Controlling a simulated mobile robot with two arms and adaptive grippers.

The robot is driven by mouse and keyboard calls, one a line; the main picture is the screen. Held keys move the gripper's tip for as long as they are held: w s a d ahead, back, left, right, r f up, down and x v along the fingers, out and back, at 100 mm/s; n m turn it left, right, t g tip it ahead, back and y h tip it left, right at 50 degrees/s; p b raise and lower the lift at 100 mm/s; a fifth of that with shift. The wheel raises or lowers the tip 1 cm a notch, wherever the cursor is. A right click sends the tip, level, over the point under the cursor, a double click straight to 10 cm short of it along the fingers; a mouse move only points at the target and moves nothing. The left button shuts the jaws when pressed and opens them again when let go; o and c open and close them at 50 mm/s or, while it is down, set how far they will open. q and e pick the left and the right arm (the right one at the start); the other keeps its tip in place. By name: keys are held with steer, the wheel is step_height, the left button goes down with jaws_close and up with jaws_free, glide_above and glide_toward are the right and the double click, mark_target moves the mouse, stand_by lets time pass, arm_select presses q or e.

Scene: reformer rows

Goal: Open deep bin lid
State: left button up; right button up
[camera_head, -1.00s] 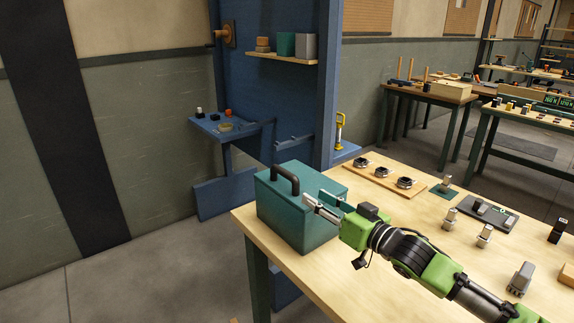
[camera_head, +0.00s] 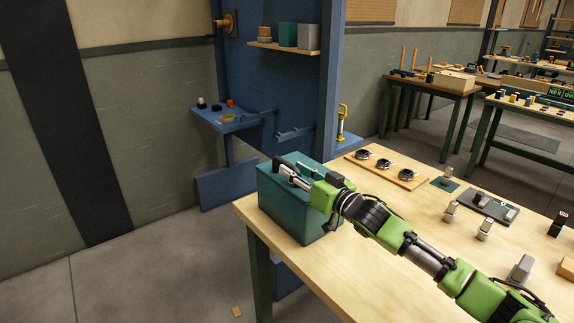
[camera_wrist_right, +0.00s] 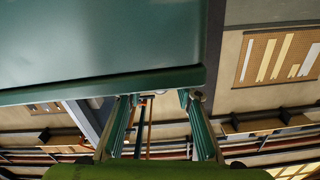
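The deep bin (camera_head: 292,220) is a teal box at the near left corner of the workbench, and its lid (camera_head: 310,163) looks shut. A dark arched handle on the lid (camera_head: 285,160) is partly hidden behind my right gripper. My right gripper (camera_head: 283,170) is over the top of the bin, close to the handle; I cannot tell whether it touches it. In the right wrist view, my gripper's two fingers (camera_wrist_right: 160,100) are apart with nothing seen between them. A large teal face of the bin (camera_wrist_right: 100,40) fills the upper left there. My left gripper is not in view.
The workbench (camera_head: 390,240) carries a board with several round parts (camera_head: 385,166) and small metal blocks (camera_head: 450,212) to the right. A blue post and panel (camera_head: 333,80) with a shelf (camera_head: 282,50) stand behind the bin. Floor is clear at left.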

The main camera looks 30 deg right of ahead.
steer(key=shift+w+a+p, duration=0.15)
steer(key=shift+w+p, duration=0.15)
steer(key=shift+w, duration=1.6)
steer(key=shift+c, duration=0.4)
jaws_close()
